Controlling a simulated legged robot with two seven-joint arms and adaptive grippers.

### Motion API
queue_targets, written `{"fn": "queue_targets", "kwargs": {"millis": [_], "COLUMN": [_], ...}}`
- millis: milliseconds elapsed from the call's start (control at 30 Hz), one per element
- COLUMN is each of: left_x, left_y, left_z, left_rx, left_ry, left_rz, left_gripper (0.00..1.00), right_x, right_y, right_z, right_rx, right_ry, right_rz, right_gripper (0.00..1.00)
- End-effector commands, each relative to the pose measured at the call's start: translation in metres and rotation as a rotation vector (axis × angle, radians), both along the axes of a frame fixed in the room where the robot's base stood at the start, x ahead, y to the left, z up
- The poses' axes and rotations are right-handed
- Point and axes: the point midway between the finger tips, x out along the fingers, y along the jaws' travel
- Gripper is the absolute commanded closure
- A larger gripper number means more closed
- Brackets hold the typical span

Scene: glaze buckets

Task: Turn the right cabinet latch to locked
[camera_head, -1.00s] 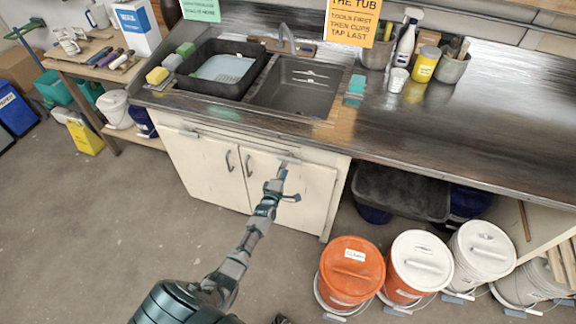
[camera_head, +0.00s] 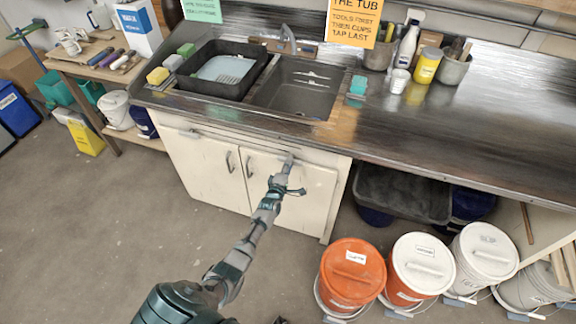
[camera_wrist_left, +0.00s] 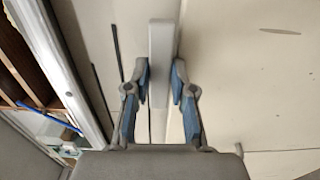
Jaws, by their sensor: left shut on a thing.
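The white sink cabinet (camera_head: 205,172) has two doors with curved handles. The right latch, a small light grey bar (camera_head: 289,158), is at the top of the right door (camera_head: 312,195) and looks roughly upright in the head view. My left gripper (camera_head: 287,172) is shut on this latch. In the left wrist view the latch bar (camera_wrist_left: 161,60) lies between the two blue-padded fingers (camera_wrist_left: 160,88), and its lower end is between the pads. Another small latch (camera_head: 188,133) sits above the left door. My right gripper is not clearly in view.
The counter edge (camera_head: 400,160) runs just above the doors. Orange (camera_head: 352,272) and white-lidded buckets (camera_head: 423,263) stand on the floor to the right. A dark tub (camera_head: 402,193) is under the counter. The floor (camera_head: 120,220) at left is open.

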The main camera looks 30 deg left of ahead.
Motion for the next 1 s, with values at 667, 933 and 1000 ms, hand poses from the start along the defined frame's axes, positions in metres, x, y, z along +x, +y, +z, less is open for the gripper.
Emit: {"fn": "queue_targets", "kwargs": {"millis": [667, 933, 1000], "left_x": [-0.002, -0.002, -0.002], "left_y": [0.006, 0.006, 0.006], "left_z": [-0.002, -0.001, -0.001], "left_rx": [0.397, 0.648, 0.711], "left_ry": [0.1, 0.158, 0.173], "left_rz": [0.008, 0.008, 0.009], "left_gripper": [1.0, 1.0, 1.0], "right_x": [-0.008, -0.012, -0.013], "right_y": [-0.002, -0.003, -0.003], "right_z": [-0.012, -0.02, -0.022], "right_rx": [-0.003, -0.003, -0.003], "right_ry": [0.008, 0.01, 0.011], "right_rz": [0.001, 0.003, 0.003], "right_gripper": [0.08, 0.08, 0.08]}}
